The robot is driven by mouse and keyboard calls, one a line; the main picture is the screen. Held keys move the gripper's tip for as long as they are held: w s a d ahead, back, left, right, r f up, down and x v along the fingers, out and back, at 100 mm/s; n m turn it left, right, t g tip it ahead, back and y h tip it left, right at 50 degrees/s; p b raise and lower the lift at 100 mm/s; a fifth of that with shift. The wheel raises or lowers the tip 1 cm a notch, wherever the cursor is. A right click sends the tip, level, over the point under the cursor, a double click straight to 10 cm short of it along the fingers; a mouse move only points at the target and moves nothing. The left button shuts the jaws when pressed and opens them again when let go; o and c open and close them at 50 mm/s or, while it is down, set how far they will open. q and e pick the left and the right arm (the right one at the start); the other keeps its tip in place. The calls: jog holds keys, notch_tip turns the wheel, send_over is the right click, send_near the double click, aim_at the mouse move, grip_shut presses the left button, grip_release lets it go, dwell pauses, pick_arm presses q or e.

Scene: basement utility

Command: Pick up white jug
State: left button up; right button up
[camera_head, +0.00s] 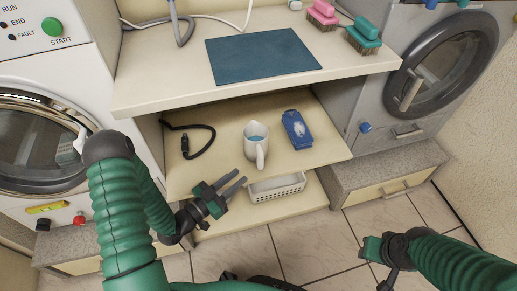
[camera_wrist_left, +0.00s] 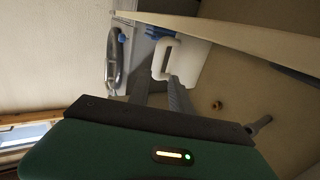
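The white jug (camera_head: 251,150) stands upright on the middle shelf under the counter, with bluish contents and its handle toward me. My left gripper (camera_head: 241,181) is in front of the shelf, just left of and below the jug's handle. Its two fingers are apart with nothing between them, pointing toward the jug. In the left wrist view, the jug (camera_wrist_left: 190,62) shows beyond the fingers, its handle on the left; the left gripper (camera_wrist_left: 160,80) does not touch it visibly. My right gripper (camera_head: 376,249) is low at the right, away from the shelf; its finger gap is unclear.
A blue package (camera_head: 296,130) lies right of the jug, and a black cable (camera_head: 190,138) lies left. A white basket (camera_head: 277,187) sits on the lower shelf. The countertop (camera_head: 160,75) overhangs the jug's shelf. Washing machines (camera_head: 40,140) and (camera_head: 445,60) flank the unit.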

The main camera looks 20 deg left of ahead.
aim_at(259, 163)
pick_arm(q)
jog(key=x, duration=0.2)
jog(key=b+x, duration=0.1)
jog(key=x, duration=0.1)
jog(key=shift+w+d+f, duration=0.1)
jog(key=shift+w+f, duration=0.15)
jog(key=shift+w, duration=0.1)
jog(key=x, duration=0.2)
jog(key=b+x, duration=0.1)
jog(key=x, duration=0.1)
jog(key=shift+d+r, duration=0.15)
jog(key=shift+d, duration=0.3)
jog(key=b+x, duration=0.3)
jog(key=shift+w, duration=0.4)
jog(key=shift+w+d, duration=0.2)
jog(key=shift+w, duration=0.15)
jog(key=shift+d, duration=0.1)
grip_shut()
